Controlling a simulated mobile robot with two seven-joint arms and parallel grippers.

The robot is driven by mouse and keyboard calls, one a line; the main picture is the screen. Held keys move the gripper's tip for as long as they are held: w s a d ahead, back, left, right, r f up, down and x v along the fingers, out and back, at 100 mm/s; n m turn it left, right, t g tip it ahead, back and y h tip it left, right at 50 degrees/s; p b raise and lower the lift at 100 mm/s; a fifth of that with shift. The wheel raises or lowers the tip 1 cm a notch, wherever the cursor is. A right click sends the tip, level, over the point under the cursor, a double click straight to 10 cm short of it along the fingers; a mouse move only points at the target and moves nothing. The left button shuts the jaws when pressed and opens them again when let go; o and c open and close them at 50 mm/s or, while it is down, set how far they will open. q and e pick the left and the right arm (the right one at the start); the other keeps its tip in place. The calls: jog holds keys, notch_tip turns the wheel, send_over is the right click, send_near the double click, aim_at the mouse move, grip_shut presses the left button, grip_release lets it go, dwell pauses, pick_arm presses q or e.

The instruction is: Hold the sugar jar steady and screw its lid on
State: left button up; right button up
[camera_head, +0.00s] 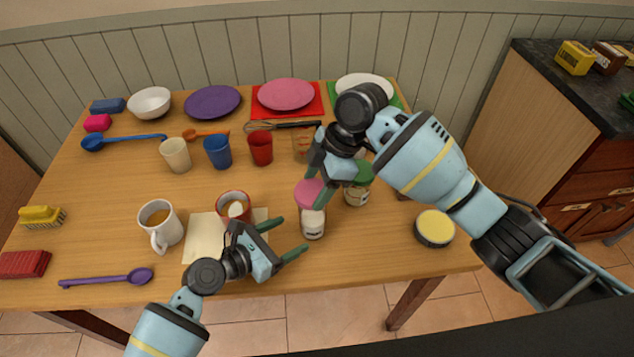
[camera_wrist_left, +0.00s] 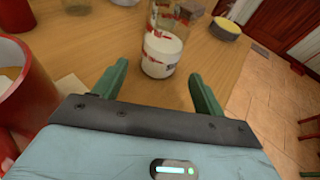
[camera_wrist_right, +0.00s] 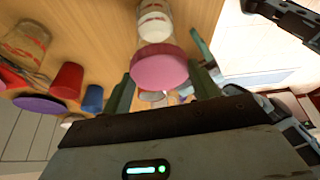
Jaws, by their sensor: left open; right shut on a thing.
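The sugar jar (camera_head: 313,224) is clear glass with white contents and stands upright near the table's front edge. It also shows in the left wrist view (camera_wrist_left: 162,52). The pink lid (camera_head: 309,192) is over the jar's top; I cannot tell whether it touches the rim. My right gripper (camera_head: 324,188) is shut on the pink lid, which shows between its fingers in the right wrist view (camera_wrist_right: 160,68). My left gripper (camera_head: 289,236) is open, with its fingers pointing toward the jar's lower part; the jar is beyond the fingertips in the left wrist view.
A green-lidded jar (camera_head: 357,192) stands just right of the sugar jar, close to my right gripper. A red mug (camera_head: 233,205) is near my left gripper, with a white mug (camera_head: 159,224) farther left. A yellow-topped round tin (camera_head: 435,228) sits at the right front.

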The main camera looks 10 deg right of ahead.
aim_at(303, 228)
pick_arm(q)
jog(key=shift+x, duration=3.55)
jog(key=c, duration=0.6)
jog(key=shift+c, duration=0.2)
